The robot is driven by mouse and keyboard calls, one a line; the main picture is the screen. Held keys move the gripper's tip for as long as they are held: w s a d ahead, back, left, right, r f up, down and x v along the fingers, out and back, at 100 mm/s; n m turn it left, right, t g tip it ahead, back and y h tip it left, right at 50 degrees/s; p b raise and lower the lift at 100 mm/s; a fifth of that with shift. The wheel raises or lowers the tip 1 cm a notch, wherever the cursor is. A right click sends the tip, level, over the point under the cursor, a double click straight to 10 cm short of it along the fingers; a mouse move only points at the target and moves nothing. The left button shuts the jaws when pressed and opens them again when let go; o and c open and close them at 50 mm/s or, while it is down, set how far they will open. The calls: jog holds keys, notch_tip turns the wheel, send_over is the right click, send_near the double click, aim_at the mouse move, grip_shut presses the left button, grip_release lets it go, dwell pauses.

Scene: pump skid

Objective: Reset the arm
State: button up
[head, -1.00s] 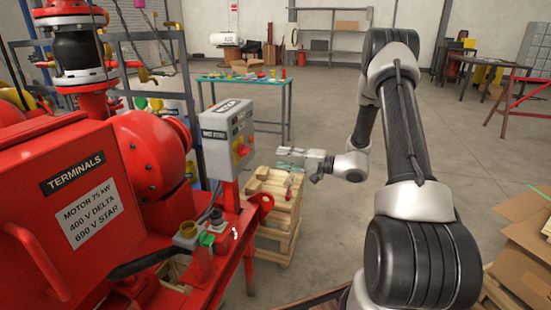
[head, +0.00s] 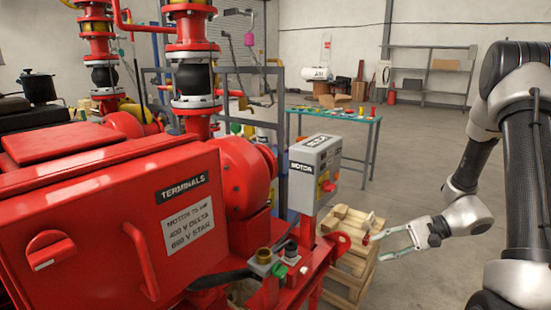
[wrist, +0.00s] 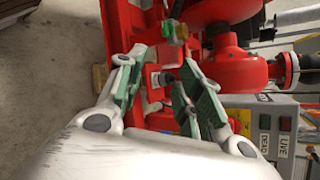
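My arm (head: 525,165) reaches down the right side of the head view, bent at the elbow. My gripper (head: 376,248) points left there, beside the red skid and in front of the wooden pallets. Its two green-padded fingers stand apart with nothing between them. In the wrist view my gripper (wrist: 163,62) also shows spread fingers.
The red terminal box (head: 110,210) fills the left. A green table (head: 372,125) stands farther back. Floor at right is open.

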jog(key=s+d+r+n+g+h, duration=0.2)
jog(key=s+d+r+h, duration=0.1)
jog(key=s+r+h, duration=0.3)
jog(key=s+d+r+n+g+h, duration=0.1)
jog(key=s+d+r+n+h, duration=0.15)
jog(key=s+d+r, duration=0.4)
jog(key=s+a+r+n+t+h, duration=0.3)
jog(key=s+r+n+t+h, duration=0.1)
jog(key=r, duration=0.6)
jog(key=s+t, duration=0.1)
jog(key=s, duration=0.1)
jog(key=shift+s+r+t, duration=0.35)
jog(key=shift+t, duration=0.05)
